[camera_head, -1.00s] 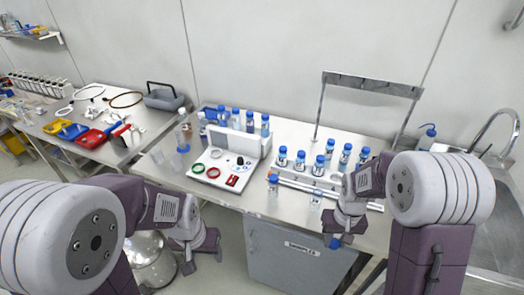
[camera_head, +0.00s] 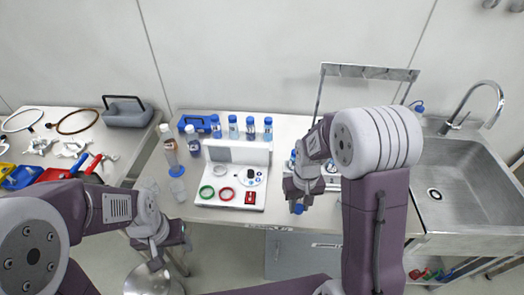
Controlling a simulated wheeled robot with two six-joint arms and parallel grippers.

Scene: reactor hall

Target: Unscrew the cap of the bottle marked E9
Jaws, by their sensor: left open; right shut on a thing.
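Another blue-capped bottle (camera_head: 193,141) stands left of the row. No label is legible, so I cannot tell which is E9. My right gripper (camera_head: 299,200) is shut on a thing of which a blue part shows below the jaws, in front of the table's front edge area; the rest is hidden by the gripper. My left gripper (camera_head: 165,243) is open and empty, low in front of the table. My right arm hides more bottles behind it.
A white device (camera_head: 235,190) with green and red rings stands mid-table. A clear cylinder on a blue base (camera_head: 170,150) stands at its left. A metal frame (camera_head: 370,72) rises behind my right arm. A sink (camera_head: 470,180) is at the right. A cluttered side table (camera_head: 110,147) is at the left.

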